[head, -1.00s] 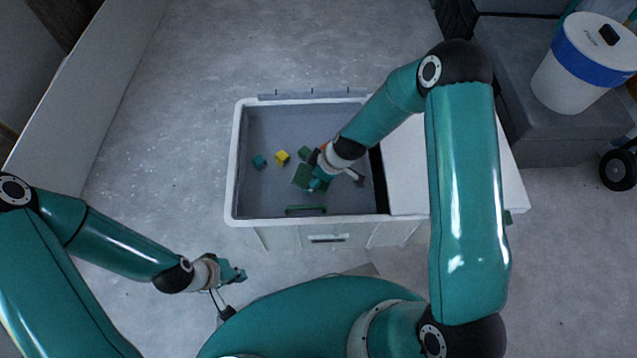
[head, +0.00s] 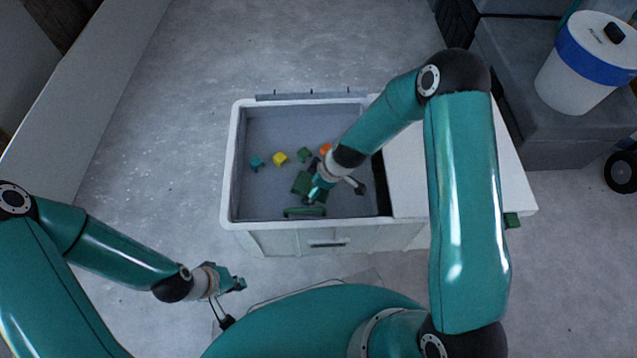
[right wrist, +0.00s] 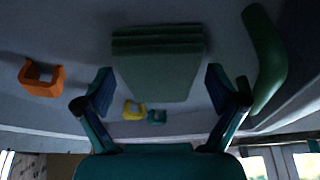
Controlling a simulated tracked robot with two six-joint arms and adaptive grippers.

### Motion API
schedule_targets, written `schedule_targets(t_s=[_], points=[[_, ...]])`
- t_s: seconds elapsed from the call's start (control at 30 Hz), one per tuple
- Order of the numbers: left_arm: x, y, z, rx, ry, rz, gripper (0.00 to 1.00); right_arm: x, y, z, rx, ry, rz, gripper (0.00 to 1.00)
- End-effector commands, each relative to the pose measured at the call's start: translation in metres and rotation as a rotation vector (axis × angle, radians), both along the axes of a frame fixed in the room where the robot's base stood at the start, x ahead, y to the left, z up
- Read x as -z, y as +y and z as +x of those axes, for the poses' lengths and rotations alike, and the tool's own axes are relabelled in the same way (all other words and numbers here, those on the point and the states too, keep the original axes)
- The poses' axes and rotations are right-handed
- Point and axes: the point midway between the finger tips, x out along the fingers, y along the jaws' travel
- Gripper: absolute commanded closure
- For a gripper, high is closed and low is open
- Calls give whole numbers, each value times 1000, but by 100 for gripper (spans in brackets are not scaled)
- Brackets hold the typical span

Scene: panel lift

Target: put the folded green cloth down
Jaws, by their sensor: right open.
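The folded green cloth (head: 301,183) lies in the grey-walled bin (head: 228,170), partly hidden by my right gripper. In the right wrist view the cloth (right wrist: 158,70) shows its layered folds and appears flat on the bin floor. My right gripper (head: 314,194) is inside the bin at the cloth. In the right wrist view its two fingers (right wrist: 160,92) are wide apart on either side of the cloth, with gaps to its edges. My left gripper (head: 238,284) is outside the bin at the front left, away from the cloth. Its jaw opening is too small to judge.
An orange piece (head: 325,149), a yellow piece (head: 280,159), a teal piece (head: 257,163) and a small green piece (head: 304,154) lie in the bin. A green bar (head: 304,211) is by its near wall. A white lid (head: 405,165) covers the right side. The bin's left floor is clear.

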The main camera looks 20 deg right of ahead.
Motion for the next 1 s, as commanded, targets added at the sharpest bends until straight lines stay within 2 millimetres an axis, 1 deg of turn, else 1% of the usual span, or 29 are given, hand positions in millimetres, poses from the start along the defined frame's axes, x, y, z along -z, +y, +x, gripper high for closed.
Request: schedule_targets(t_s=[0.17, 0.27, 0.37, 0.6, 0.67, 0.8, 0.9, 1.0], points=[[-1, 0, 0, 0, 0, 0, 100, -2, 0, 0, 0, 0, 0, 5], [-6, 0, 0, 0, 0, 0, 100, -8, -1, 0, 0, -1, 0, 5], [-13, 0, 0, 0, 0, 0, 100, -20, -5, -3, 1, -1, 0, 5], [-38, 0, 0, 0, 0, 0, 100, -66, -20, -14, -4, -6, -1, 5], [-44, 0, 0, 0, 0, 0, 100, -77, -23, -17, -22, -13, -5, 5], [-53, 0, 0, 0, 0, 0, 100, -98, -31, -23, 2, -2, -1, 5], [-55, 0, 0, 0, 0, 0, 100, -107, -34, -26, 2, -1, -1, 5], [-57, 0, 0, 0, 0, 0, 100, -112, -36, -28, 2, 1, 0, 5]])
